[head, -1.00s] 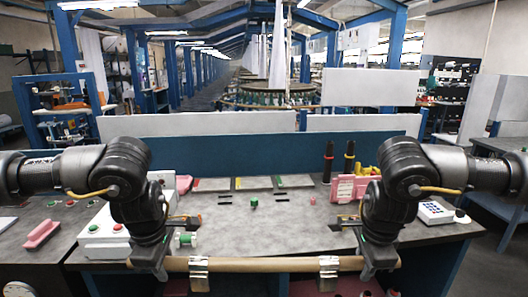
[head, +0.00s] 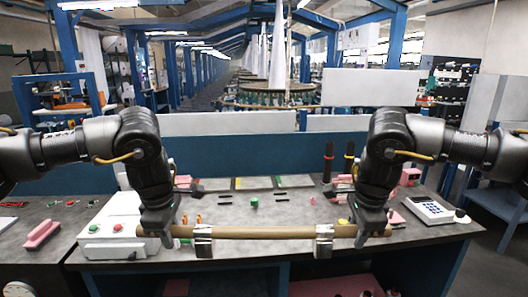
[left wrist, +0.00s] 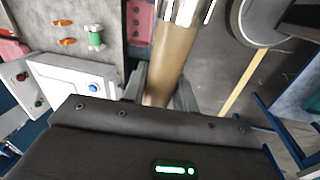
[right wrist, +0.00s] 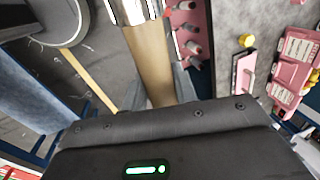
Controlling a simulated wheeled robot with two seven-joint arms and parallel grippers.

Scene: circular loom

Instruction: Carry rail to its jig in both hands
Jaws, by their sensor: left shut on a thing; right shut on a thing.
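The rail (head: 265,233) is a long brown rod held level across the front of the table. The rail runs out between the fingers in the left wrist view (left wrist: 170,65) and the right wrist view (right wrist: 150,60). I cannot tell which thing is the jig.
The grey table (head: 260,215) is mostly clear in the middle. A white control box (head: 112,230) stands at left and a calculator-like keypad (head: 432,211) at right. A green spool (left wrist: 96,38) shows in the left wrist view.

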